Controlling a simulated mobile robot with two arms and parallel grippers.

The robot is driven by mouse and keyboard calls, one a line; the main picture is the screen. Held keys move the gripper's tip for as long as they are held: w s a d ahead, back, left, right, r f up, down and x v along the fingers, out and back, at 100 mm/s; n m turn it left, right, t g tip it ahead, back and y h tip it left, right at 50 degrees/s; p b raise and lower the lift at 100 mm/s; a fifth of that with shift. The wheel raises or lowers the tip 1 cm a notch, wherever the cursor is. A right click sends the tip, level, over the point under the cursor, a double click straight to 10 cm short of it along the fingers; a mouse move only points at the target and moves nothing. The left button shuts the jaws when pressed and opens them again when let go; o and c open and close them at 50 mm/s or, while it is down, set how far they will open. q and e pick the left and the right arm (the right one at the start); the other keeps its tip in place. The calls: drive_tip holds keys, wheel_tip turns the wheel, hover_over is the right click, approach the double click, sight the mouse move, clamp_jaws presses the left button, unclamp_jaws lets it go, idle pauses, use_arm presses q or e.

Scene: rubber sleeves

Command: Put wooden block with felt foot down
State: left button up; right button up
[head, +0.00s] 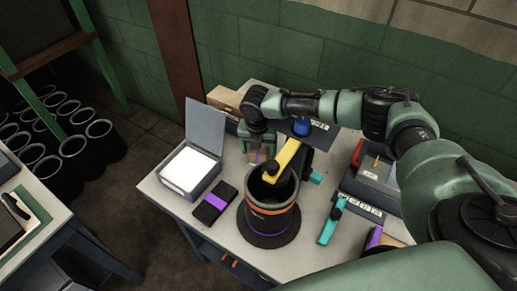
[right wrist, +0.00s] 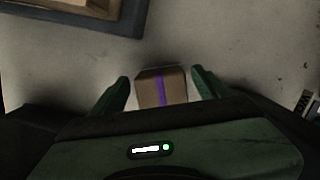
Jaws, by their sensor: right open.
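A brown block with a purple stripe (right wrist: 161,88), which looks like the wooden block, sits between the fingers of my right gripper (right wrist: 162,90) in the right wrist view. A gap shows on both sides of it, and the fingers are open. In the head view my right gripper (head: 257,147) points down over the back of the table, behind the black bucket, and the block (head: 254,157) is partly hidden under it. The block appears to stand on the table surface. Its felt foot cannot be seen. My left gripper is not in view.
A black bucket with orange bands (head: 270,211) stands in front, a yellow-handled tool in it. An open grey box (head: 181,193) and a dark purple-banded block (head: 214,204) lie to the left. A teal tool (head: 329,228) and grey bin (head: 367,190) are right. The table's front-left edge is bare.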

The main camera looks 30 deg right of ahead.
sight(257, 153)
drive_tip(key=shift+r, duration=0.2)
wheel_tip(257, 153, up, 12)
drive_tip(key=s+a+b, duration=0.1)
drive_tip(key=b, duration=0.1)
drive_tip(key=shift+s, duration=0.25)
drive_tip(key=shift+a+f, duration=0.15)
